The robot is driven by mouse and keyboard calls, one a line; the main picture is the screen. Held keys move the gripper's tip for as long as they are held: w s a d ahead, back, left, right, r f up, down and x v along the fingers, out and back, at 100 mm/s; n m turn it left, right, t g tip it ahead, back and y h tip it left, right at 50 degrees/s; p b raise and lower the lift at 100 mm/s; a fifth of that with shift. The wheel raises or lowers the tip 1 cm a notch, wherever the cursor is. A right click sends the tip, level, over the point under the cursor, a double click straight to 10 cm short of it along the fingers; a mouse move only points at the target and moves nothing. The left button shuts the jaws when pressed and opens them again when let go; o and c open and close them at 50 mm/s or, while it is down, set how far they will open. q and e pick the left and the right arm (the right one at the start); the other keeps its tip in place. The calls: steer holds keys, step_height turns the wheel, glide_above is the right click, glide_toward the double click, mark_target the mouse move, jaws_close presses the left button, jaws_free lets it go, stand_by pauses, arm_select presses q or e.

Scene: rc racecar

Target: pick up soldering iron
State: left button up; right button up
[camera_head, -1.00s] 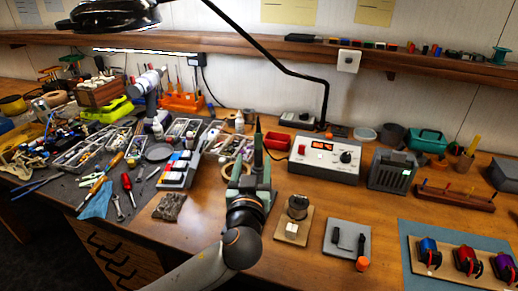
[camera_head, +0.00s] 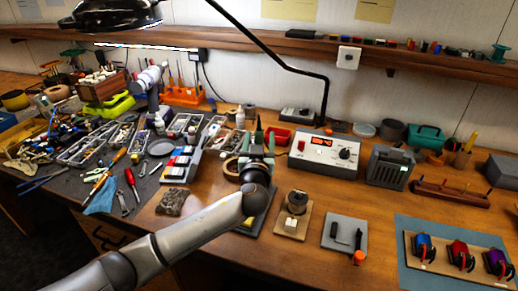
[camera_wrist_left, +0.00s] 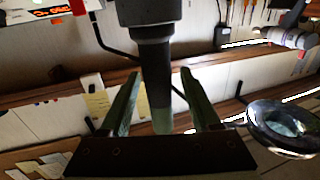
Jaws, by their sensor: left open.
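The soldering iron (camera_head: 259,134) stands upright with a dark, tapered body, left of the soldering station (camera_head: 324,149) with its lit red display. My left gripper (camera_head: 258,146) has green fingers and reaches it from the front. In the left wrist view, which appears upside down, the iron (camera_wrist_left: 153,60) shows as a thick dark cylinder between the two open fingers of my left gripper (camera_wrist_left: 160,74). I see gaps on both sides of it. My wrist hides the iron's lower part in the head view. My right gripper is not in view.
A spool on a wooden block (camera_head: 295,202) and a grey pad (camera_head: 345,234) lie right of my arm. A roll of tape (camera_head: 232,168) and a tray of coloured pieces (camera_head: 181,163) are to the left. A lamp arm (camera_head: 290,64) crosses behind.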

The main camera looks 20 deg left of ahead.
arm_select(q)
steer(key=shift+w, duration=0.25)
jaws_close()
stand_by(0.3)
